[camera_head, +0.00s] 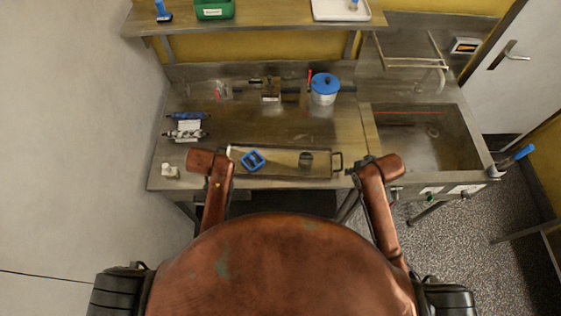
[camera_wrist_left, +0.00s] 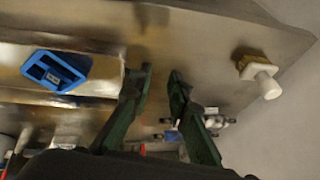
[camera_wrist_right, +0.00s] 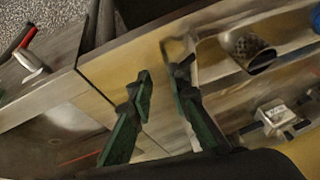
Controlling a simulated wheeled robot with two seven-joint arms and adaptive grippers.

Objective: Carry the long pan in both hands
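The long pan (camera_head: 285,174) lies on the steel table along its front edge. It holds a blue block-like item (camera_head: 252,160) and a dark round item (camera_head: 306,159). A handle loop (camera_head: 337,162) stands out at its right end. In the left wrist view the fingers of my left gripper (camera_wrist_left: 160,82) are apart at the pan's end, with bare table between them. In the right wrist view the fingers of my right gripper (camera_wrist_right: 158,78) are apart, one overlapping the pan's handle (camera_wrist_right: 166,48). I cannot tell whether it touches. The pan's left handle is mostly hidden.
A sink (camera_head: 425,140) lies to the right. A blue-lidded pot (camera_head: 324,90) stands behind the pan. Blue-and-white items (camera_head: 187,130) lie on the table's left, with a small white-capped item (camera_head: 170,171) at the front-left corner. The middle of the table is clear.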

